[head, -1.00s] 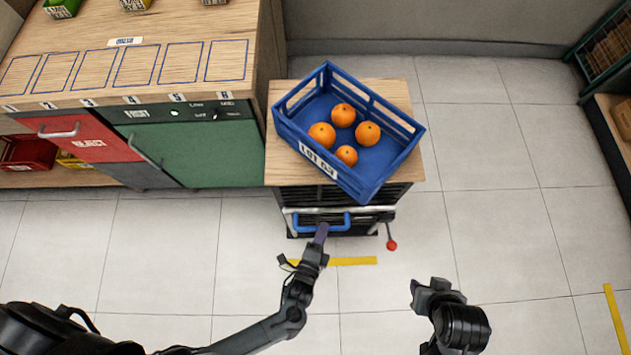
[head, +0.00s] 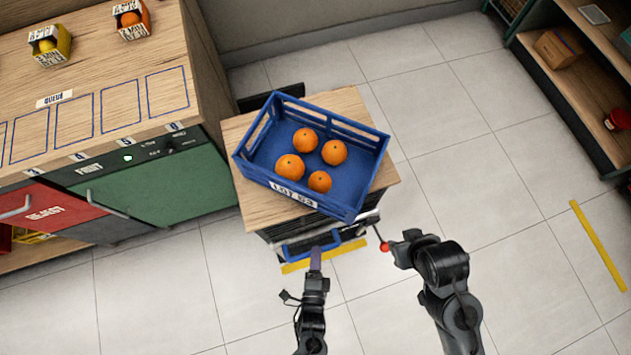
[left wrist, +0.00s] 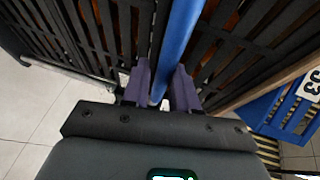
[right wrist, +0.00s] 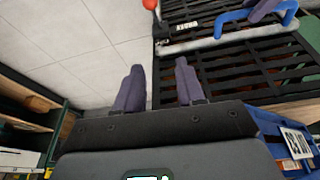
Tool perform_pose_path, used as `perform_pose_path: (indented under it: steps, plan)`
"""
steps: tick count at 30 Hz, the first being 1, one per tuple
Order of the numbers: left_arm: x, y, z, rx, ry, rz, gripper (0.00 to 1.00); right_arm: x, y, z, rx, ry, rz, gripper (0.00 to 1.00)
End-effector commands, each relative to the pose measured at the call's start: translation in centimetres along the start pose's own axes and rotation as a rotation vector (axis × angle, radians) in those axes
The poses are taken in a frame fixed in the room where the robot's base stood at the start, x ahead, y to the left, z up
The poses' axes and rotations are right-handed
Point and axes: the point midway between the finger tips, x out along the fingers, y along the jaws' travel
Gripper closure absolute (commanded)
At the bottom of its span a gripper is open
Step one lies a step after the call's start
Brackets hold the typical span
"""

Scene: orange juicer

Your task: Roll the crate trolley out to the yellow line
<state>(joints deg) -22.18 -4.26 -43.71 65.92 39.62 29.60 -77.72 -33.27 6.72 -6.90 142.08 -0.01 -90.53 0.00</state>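The crate trolley (head: 240,190) has a wooden top, dark slatted sides and a blue front handle (head: 312,245). A blue crate (head: 357,180) with several oranges stands skewed on its top. A yellow line (head: 296,267) lies on the floor at the trolley's front; another yellow line (head: 598,245) lies at the far right. My left gripper (head: 316,252) is at the handle; in the left wrist view its purple fingers (left wrist: 161,85) are closed around the blue bar. My right gripper (head: 396,250) is open and empty beside the trolley's front corner; its spread fingers show in the right wrist view (right wrist: 160,75).
A red-knobbed lever (head: 384,247) projects from the trolley's front corner, close to my right gripper. A wooden counter (head: 110,90) with red and green fronts stands left. Shelves (head: 570,90) stand right.

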Motion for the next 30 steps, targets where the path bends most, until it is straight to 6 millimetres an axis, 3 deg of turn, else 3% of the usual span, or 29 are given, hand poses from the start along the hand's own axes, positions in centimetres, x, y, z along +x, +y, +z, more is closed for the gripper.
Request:
perform_pose_path:
  steps: [1, 4, 16, 30]
  plan:
    - [-0.3, 0.5, 0.1, 0.004, 0.001, 0.009, 0.69, 0.1, 0.0, 0.0, 0.0, 0.0, 0.0, 0.61]
    - [-0.2, 0.3, 0.0, 0.003, 0.001, 0.007, 0.56, 0.1, 0.0, 0.0, 0.0, 0.0, 0.0, 0.61]
    - [-0.8, -0.1, -0.1, 0.002, 0.0, 0.0, 0.56, -0.2, 0.1, -0.1, -0.001, -0.001, 0.001, 0.61]
    - [-8.2, 0.0, -0.1, 0.002, 0.001, 0.005, 0.56, -1.7, 0.2, -0.5, -0.005, -0.001, 0.005, 0.61]
